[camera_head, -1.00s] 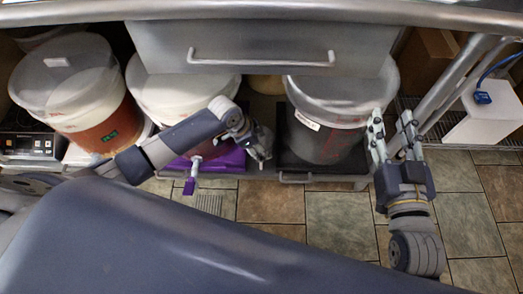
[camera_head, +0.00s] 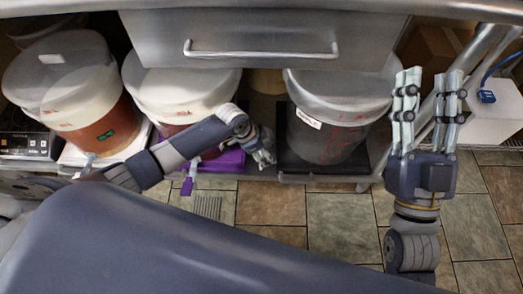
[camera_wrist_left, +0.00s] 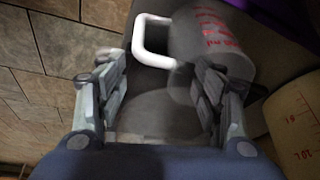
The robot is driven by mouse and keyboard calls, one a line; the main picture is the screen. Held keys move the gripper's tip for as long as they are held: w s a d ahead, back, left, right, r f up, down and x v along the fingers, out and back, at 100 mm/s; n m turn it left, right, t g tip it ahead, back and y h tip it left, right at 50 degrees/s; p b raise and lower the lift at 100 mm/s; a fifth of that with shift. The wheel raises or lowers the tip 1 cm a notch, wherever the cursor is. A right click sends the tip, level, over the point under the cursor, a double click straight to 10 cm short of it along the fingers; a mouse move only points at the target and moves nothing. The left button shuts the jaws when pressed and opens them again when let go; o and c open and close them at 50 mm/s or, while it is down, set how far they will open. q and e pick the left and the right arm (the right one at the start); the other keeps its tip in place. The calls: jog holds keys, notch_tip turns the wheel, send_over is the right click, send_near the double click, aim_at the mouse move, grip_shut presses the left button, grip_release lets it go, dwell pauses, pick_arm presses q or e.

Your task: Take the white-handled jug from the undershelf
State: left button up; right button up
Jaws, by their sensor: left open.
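The white-handled jug (camera_wrist_left: 212,42) is a translucent grey vessel with red ml markings at the top of the left wrist view. Its white loop handle (camera_wrist_left: 151,42) points left, just ahead of the gap between my left gripper's fingers. My left gripper (camera_wrist_left: 157,88) is open, and nothing is visibly clamped in it. In the head view my left gripper (camera_head: 262,150) is low between the middle and right buckets; the jug is hidden there. My right gripper (camera_head: 428,90) is open and empty, upright in the picture at the right.
Lidded buckets stand at left (camera_head: 70,85), middle (camera_head: 185,95) and right (camera_head: 330,110). A metal drawer (camera_head: 240,35) overhangs them. A marked container (camera_wrist_left: 296,115) lies close right of my left gripper. A white box (camera_head: 490,115) stands far right. Tiled floor (camera_head: 340,220) is clear.

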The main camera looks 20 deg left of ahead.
pick_arm(q)
jog(key=shift+w+d+f, duration=0.1)
jog(key=shift+d+f, duration=0.05)
jog(key=shift+f, duration=0.35)
pick_arm(e)
jog(key=shift+s+d+r+t, duration=0.15)
jog(key=shift+s+r+t, duration=0.55)
jog(key=shift+s+r, duration=0.25)
pick_arm(q)
grip_shut()
pick_arm(e)
jog(key=shift+y, duration=0.4)
